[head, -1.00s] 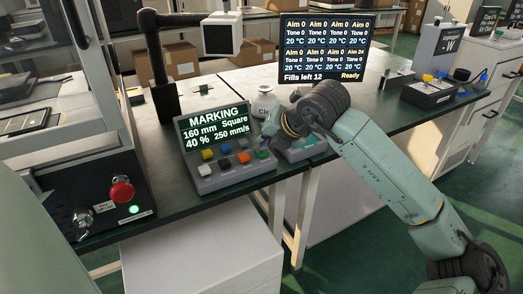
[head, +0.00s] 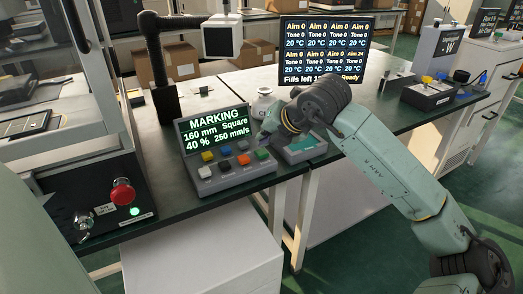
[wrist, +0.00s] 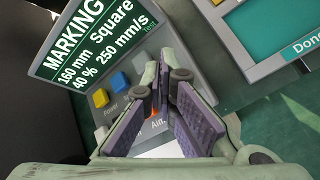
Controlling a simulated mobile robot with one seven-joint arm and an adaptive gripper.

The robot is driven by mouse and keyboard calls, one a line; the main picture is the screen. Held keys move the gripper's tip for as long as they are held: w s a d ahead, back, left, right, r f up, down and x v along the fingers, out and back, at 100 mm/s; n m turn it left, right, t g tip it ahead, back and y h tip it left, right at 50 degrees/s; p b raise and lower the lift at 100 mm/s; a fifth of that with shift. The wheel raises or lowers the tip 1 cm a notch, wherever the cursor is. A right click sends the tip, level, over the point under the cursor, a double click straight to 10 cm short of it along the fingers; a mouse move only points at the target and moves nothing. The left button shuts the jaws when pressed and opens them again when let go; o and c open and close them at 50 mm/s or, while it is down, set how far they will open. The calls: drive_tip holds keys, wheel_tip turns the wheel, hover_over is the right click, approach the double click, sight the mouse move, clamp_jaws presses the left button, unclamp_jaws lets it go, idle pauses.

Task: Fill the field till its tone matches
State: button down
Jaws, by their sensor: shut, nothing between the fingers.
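The marking panel (head: 230,181) on the bench reads "MARKING 160 mm Square 40 % 250 mm/s" on its screen (head: 216,138). Its coloured buttons include a yellow button (wrist: 101,97) and a blue button (wrist: 119,82), near a "Power" label. The monitor (head: 324,50) shows two rows of Aim and Tone values; the lower right field reads Aim 24, Tone 0, and the line below ends in "Ready". A box with a teal screen (wrist: 273,27) marked "Done" stands right of the panel. My gripper (wrist: 166,75) is shut and empty above the panel's right side, hiding some buttons.
A white bottle (head: 263,101) stands behind the panel. A black box with a red stop button (head: 122,192) is at left. Another button box (head: 430,91) sits at the right of the bench. Bare bench top (head: 375,115) lies between it and my arm.

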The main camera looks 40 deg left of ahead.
sight(264, 151)
drive_tip(key=shift+r+p, duration=1.15)
drive_tip(key=shift+r, duration=1.35)
